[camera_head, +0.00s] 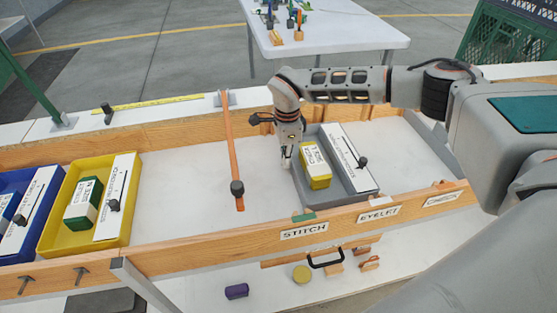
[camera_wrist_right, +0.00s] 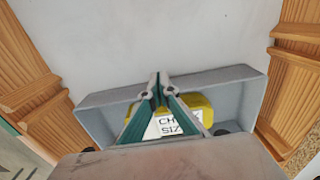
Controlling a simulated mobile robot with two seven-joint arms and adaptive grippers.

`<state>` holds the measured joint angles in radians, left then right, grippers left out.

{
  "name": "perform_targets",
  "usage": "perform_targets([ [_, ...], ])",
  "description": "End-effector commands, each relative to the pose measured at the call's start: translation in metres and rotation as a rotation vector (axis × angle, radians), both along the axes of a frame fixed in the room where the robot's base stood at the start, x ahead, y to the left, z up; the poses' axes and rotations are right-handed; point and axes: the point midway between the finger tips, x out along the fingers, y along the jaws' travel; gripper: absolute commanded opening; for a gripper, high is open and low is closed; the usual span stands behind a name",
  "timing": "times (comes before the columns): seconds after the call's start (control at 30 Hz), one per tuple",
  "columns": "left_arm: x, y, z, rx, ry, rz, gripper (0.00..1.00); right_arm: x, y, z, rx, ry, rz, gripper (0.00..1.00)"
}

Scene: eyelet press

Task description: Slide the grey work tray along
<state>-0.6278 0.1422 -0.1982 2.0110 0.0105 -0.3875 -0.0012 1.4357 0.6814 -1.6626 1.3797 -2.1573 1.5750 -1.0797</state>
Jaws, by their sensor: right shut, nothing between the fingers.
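The grey work tray (camera_head: 375,200) stands in the lane between the wooden rails, behind the EYELET label. It holds a yellow block (camera_head: 319,180) with a white label and a white lettered strip with a black knob. My right gripper (camera_head: 286,164) points down at the tray's left side, its fingers shut and empty. In the right wrist view the fingertips (camera_wrist_right: 158,78) overlap the grey tray's wall (camera_wrist_right: 240,76), with the yellow block (camera_wrist_right: 198,106) partly hidden behind the fingers. I cannot tell whether they touch the wall. My left gripper is out of view.
An orange bar (camera_head: 229,140) with a dark knob crosses the lane left of the tray. A yellow tray (camera_head: 128,215) and a blue tray (camera_head: 8,252) stand farther left. White lane floor (camera_head: 265,190) is free between bar and grey tray, and right of the tray.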

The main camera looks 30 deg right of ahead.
Motion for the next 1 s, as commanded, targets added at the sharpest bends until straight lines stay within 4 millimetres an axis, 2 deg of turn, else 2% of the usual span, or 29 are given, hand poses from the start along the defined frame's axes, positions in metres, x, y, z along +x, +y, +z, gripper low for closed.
perform_targets([
  [0.37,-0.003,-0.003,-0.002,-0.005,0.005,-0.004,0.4,-0.001,-0.003,0.0,0.0,0.0,0.0,0.0],
  [0.47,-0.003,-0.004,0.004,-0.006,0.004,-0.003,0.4,-0.002,-0.011,0.003,0.0,-0.002,-0.003,0.0],
  [0.57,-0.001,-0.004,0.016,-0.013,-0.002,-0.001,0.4,-0.007,-0.033,0.007,-0.003,-0.003,-0.006,0.0],
  [0.83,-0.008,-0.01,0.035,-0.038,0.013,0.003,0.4,-0.026,-0.111,0.007,-0.002,-0.001,-0.008,0.0],
  [1.0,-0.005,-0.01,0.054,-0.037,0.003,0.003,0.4,-0.039,-0.161,0.004,-0.003,0.002,-0.009,0.0],
])
